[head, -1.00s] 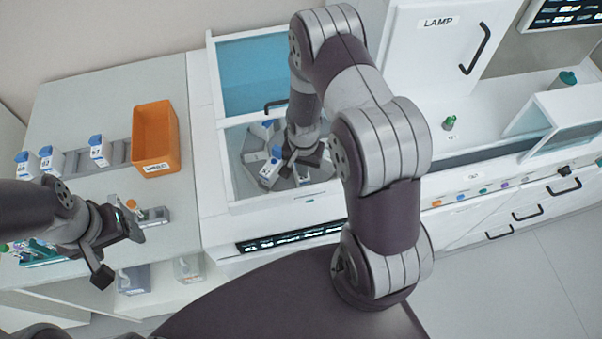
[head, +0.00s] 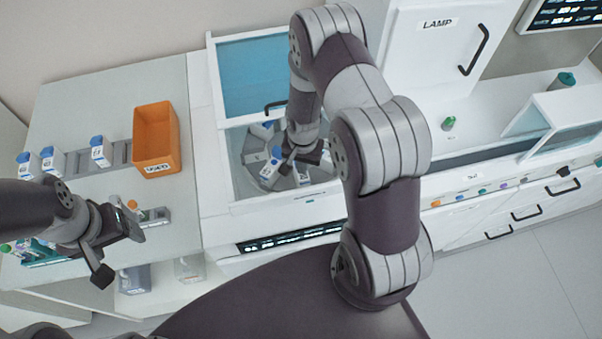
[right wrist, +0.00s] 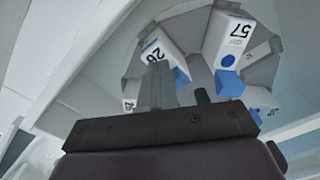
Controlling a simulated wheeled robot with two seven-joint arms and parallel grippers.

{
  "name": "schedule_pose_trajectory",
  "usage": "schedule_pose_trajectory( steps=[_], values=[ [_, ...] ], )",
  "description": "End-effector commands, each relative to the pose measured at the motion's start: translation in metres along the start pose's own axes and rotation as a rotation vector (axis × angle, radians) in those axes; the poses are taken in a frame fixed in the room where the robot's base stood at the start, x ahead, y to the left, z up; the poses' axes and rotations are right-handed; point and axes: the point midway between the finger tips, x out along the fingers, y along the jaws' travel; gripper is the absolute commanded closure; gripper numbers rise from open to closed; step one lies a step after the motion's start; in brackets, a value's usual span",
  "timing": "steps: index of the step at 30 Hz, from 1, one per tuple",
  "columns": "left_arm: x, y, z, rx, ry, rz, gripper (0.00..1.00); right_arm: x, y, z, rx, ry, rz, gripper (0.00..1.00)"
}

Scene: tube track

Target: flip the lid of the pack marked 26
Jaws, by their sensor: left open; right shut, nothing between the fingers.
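The pack marked 26 (right wrist: 152,47) is a white pack in the right wrist view, lying in a slot of the grey round carousel (head: 252,173). A blue lid part (right wrist: 181,76) shows at its near end; whether the lid is open is hard to tell. My right gripper (right wrist: 160,75) is shut and empty, its fingers in front of the pack, partly covering it; I cannot tell if they touch. In the head view my right gripper (head: 303,156) is down in the carousel bay. My left gripper (head: 122,250) is open and empty over the left counter's front edge.
The bay has a raised blue glass cover (head: 253,75) and pale walls around the carousel. An orange bin (head: 156,138) and several blue-capped packs (head: 101,152) in a rack stand on the left counter (head: 92,95).

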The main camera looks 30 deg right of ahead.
Motion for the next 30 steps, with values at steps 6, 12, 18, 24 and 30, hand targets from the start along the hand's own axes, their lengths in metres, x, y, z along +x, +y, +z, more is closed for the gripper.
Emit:
schedule_pose_trajectory(
  steps=[6,12,18,24,30],
  values=[
    [-0.0008,0.0000,-0.0001,0.000,0.000,0.000,0.26,-0.0012,-0.0006,-0.0010,0.000,0.002,-0.001,1.00],
    [-0.0017,0.0000,-0.0002,0.000,0.000,0.000,0.26,-0.0022,-0.0008,-0.0014,0.000,0.002,-0.001,1.00],
    [-0.0048,0.0000,-0.0006,0.000,0.000,0.000,0.26,-0.0060,-0.0017,-0.0030,0.000,0.002,-0.001,1.00],
    [-0.0045,0.0000,-0.0005,0.000,0.000,0.000,0.26,-0.0059,-0.0018,-0.0032,0.000,0.001,-0.001,1.00],
    [-0.0050,0.0000,-0.0006,0.000,0.000,0.000,0.26,-0.0064,-0.0020,-0.0035,0.000,0.001,-0.001,1.00]
  ],
)
